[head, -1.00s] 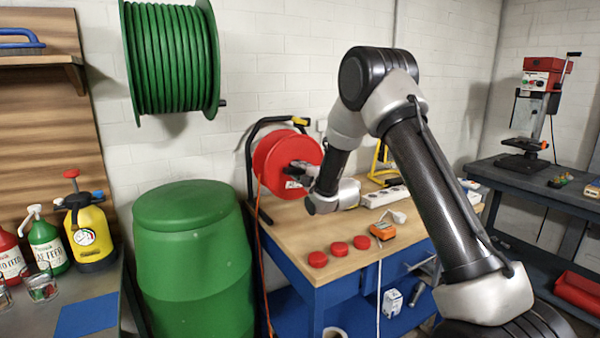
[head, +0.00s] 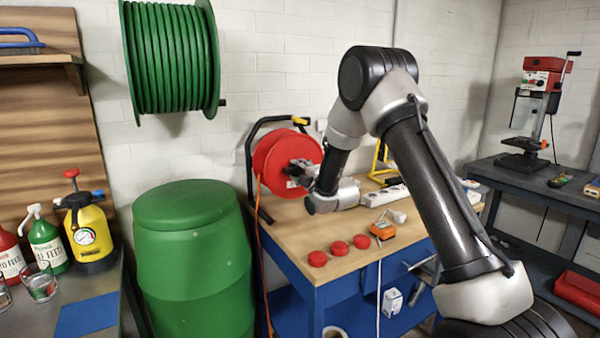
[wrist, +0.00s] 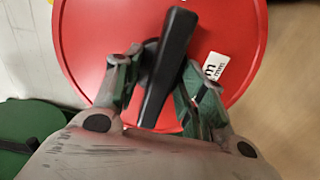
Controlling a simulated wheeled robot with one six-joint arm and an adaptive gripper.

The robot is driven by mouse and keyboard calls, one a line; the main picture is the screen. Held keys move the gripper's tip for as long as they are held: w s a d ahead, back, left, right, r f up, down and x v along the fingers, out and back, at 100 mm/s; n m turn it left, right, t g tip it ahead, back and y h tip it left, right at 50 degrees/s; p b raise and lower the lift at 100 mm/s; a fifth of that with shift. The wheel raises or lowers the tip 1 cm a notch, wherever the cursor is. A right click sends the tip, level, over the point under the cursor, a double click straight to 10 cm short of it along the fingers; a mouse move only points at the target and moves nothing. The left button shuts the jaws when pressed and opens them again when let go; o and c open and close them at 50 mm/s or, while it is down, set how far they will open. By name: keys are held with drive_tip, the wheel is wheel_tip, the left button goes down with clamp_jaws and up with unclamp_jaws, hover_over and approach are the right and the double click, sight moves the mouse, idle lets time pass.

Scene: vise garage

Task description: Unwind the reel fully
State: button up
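The red reel (head: 268,150) stands in a black frame (head: 250,165) at the back left of the workbench. An orange cable (head: 260,230) hangs from it past the bench's left edge. My gripper (head: 300,172) is at the reel's face. In the wrist view my gripper (wrist: 163,75) has its fingers on both sides of a black crank handle (wrist: 172,50) and appears shut on it. The red disc (wrist: 90,45) with a white label (wrist: 214,67) fills the space behind. How much cable is left on the reel is hidden.
The wooden workbench (head: 290,245) holds several red discs (head: 317,258), an orange device (head: 383,230) and a power strip (head: 385,196). A green barrel (head: 195,260) stands left of the bench. A green hose reel (head: 170,60) hangs on the wall above.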

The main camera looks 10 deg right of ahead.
drive_tip(key=shift+s, duration=0.1)
drive_tip(key=v, duration=1.1)
drive_tip(key=shift+s, duration=0.35)
drive_tip(key=shift+d+r, duration=0.1)
drive_tip(key=shift+d, duration=0.05)
drive_tip(key=s+d+r+m+g+h, duration=0.45)
drive_tip(key=s+d+r+m, duration=0.4)
drive_tip(key=s, duration=0.25)
drive_tip(key=s+d+m+g+h, duration=0.1)
drive_tip(key=s+d+m+g, duration=0.2)
drive_tip(key=s, duration=2.9)
drive_tip(key=m+g, duration=0.5)
drive_tip(key=m, duration=0.4)
